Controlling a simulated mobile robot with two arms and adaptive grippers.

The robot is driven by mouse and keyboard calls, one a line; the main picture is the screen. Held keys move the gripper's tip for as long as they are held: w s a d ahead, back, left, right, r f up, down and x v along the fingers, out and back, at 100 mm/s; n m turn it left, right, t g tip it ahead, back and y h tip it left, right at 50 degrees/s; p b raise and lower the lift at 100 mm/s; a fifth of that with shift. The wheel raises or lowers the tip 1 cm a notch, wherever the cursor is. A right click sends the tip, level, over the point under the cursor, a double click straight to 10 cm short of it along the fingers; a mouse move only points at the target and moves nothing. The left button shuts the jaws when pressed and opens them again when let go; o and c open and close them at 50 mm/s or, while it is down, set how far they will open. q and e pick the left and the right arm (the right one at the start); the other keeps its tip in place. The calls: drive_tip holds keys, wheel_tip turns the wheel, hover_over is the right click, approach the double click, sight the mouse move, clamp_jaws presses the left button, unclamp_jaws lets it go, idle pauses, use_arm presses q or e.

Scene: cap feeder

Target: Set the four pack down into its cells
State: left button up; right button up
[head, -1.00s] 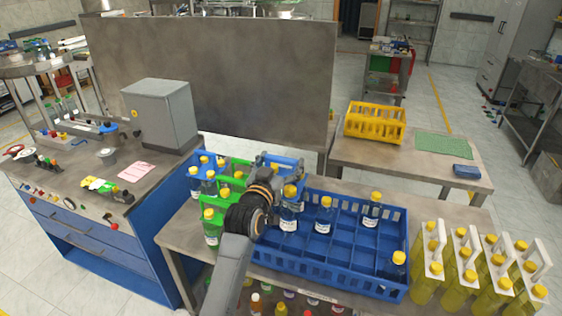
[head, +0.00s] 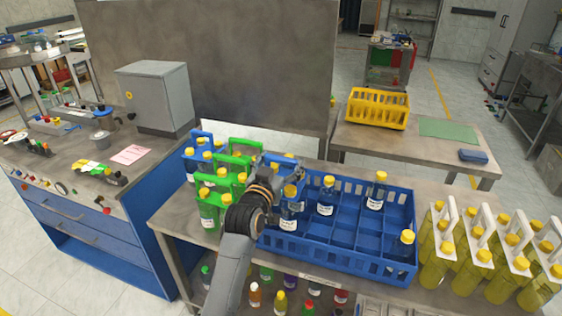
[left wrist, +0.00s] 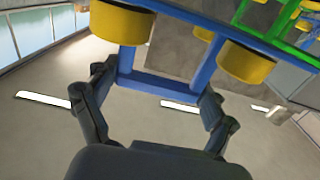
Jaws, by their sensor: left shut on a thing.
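My left gripper (head: 274,178) is shut on the blue handle of a four pack, over the left end of the blue crate (head: 335,265). In the left wrist view the blue handle (left wrist: 165,88) lies between the fingers, with yellow caps on both sides of it. A bottle with a yellow cap and white label (head: 289,212) shows beside the gripper and seems part of this pack. The pack's other bottles are mostly hidden by my gripper and arm. I cannot tell whether its base touches the crate floor. My right gripper is not in view.
Green-handled packs (head: 208,208) stand close on the left. Yellow bottles in white carriers (head: 437,255) stand right. Several crate cells between are empty.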

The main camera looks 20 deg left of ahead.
use_arm(q)
drive_tip(key=shift+f+b, duration=0.65)
drive_tip(key=shift+b, duration=0.05)
drive_tip(key=shift+f+b, duration=0.6)
drive_tip(key=shift+f, duration=1.55)
drive_tip(key=o, duration=1.7)
drive_tip(key=shift+s, duration=0.1)
drive_tip(key=shift+f, duration=0.1)
drive_tip(key=shift+f, duration=0.35)
drive_tip(key=s, duration=1.2)
drive_tip(key=shift+a+r, duration=0.2)
drive_tip(key=shift+r, duration=0.1)
